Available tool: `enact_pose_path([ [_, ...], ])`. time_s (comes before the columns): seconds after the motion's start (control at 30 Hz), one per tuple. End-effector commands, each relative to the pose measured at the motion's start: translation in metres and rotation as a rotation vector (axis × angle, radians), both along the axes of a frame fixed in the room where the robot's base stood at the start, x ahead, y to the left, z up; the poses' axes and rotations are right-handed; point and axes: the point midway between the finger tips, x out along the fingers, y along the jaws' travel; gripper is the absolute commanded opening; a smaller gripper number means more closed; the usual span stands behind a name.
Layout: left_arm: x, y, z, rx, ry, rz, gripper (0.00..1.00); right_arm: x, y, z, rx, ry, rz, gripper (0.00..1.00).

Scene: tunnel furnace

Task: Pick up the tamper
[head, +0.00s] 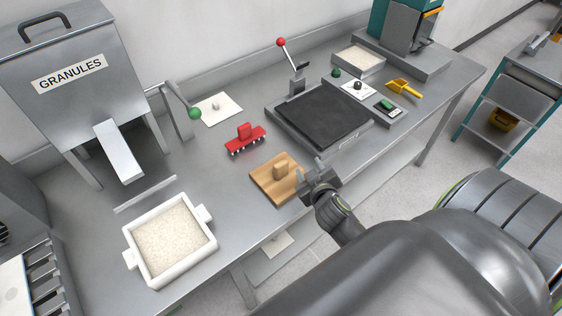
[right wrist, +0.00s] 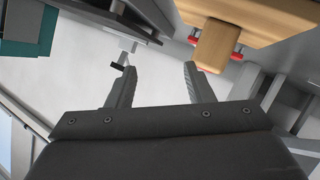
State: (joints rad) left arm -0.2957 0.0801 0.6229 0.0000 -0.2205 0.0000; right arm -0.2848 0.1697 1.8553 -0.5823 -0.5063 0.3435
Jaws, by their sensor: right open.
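The wooden tamper, a flat square board (head: 266,186) with an upright block handle (head: 281,170), lies on the grey table near its front edge. My right gripper (head: 314,174) is open and empty, just right of the tamper and apart from it. In the right wrist view the open fingers (right wrist: 158,82) have nothing between them. The tamper's handle (right wrist: 213,46) and board (right wrist: 262,14) show there at the upper right, outside the jaws. My left gripper is not in view.
A red spiked tool (head: 246,143) lies behind the tamper. A white granule-filled tray (head: 152,277) stands at the front left, below the granules hopper (head: 65,100). A black plate press (head: 318,118) sits right of the tamper. A yellow scoop (head: 404,88) lies farther right.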

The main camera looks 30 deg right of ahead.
Motion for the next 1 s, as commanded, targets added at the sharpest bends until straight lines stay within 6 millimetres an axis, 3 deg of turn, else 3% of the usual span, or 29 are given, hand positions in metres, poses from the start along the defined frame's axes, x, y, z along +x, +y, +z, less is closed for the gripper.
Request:
enact_pose_path([
  [0.03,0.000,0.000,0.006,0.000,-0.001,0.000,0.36,0.022,0.006,0.031,-0.050,-0.099,0.058,0.47],
  [0.2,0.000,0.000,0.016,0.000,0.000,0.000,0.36,0.076,0.049,0.117,-0.211,-0.386,0.334,0.47],
  [0.3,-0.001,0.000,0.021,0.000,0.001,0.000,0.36,0.095,0.085,0.153,-0.300,-0.491,0.537,0.47],
  [0.4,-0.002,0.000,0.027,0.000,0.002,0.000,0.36,0.106,0.122,0.175,-0.384,-0.539,0.752,0.47],
  [0.6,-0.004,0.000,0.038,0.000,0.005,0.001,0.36,0.115,0.178,0.180,-0.535,-0.438,1.179,0.47],
  [0.7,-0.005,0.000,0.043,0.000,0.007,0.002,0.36,0.117,0.188,0.167,-0.600,-0.289,1.355,0.47],
  [0.87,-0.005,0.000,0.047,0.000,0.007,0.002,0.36,0.120,0.173,0.134,-0.653,0.070,1.546,0.47],
  [1.0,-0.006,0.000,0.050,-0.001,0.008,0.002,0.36,0.117,0.134,0.112,-0.648,0.459,1.593,0.47],
])
